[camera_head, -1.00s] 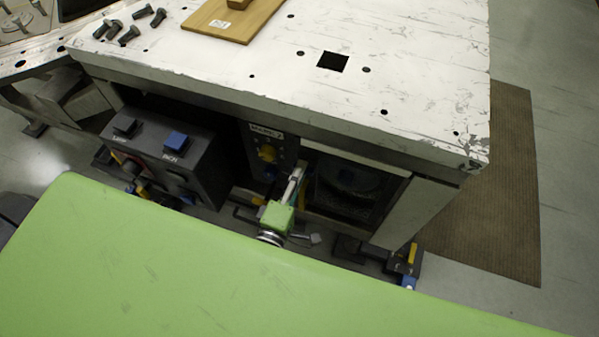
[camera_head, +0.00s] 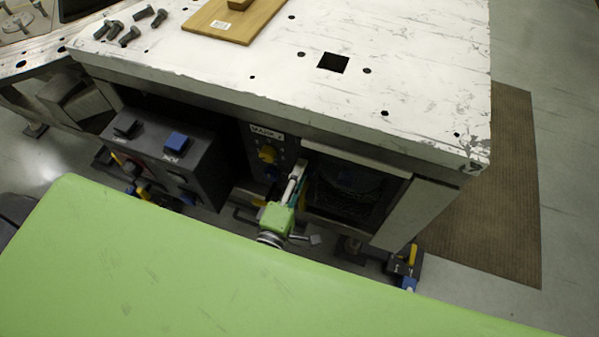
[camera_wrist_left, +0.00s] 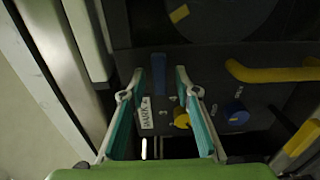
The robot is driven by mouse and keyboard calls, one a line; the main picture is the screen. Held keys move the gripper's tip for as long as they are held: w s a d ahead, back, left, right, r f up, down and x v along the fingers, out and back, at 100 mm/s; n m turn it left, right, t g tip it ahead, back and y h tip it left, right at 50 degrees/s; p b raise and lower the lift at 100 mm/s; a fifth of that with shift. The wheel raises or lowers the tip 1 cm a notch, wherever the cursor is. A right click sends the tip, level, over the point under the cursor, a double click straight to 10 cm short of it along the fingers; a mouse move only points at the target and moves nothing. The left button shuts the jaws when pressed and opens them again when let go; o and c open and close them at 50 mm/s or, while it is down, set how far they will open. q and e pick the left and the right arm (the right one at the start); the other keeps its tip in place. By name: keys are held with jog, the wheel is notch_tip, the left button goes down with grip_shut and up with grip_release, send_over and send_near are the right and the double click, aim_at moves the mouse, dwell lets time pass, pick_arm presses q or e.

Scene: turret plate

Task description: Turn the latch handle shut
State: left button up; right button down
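My left gripper (camera_head: 298,172) has a green body and reaches toward the dark front under the white-topped table, beside the panel labelled MARK 2 (camera_head: 265,131). In the left wrist view its two teal fingers (camera_wrist_left: 160,75) are apart, with nothing held between them. The yellow knob (camera_wrist_left: 182,120) and blue knob (camera_wrist_left: 236,114) on the panel lie beyond the fingers. A yellow bar handle (camera_wrist_left: 275,73) lies to the right of the fingertips, apart from them. A dark round part with a yellow mark (camera_wrist_left: 179,14) is at the top. I cannot tell which part is the latch handle. My right gripper is not in view.
The white tabletop (camera_head: 420,90) overhangs the panel. A dark box with blue buttons (camera_head: 176,141) stands left of it, and an open-fronted compartment (camera_head: 345,190) lies right. Bolts (camera_head: 130,36) and a wooden board (camera_head: 222,25) lie on top.

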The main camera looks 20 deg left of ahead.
pick_arm(q)
jog(key=s, duration=1.2)
jog(key=shift+a, duration=0.2)
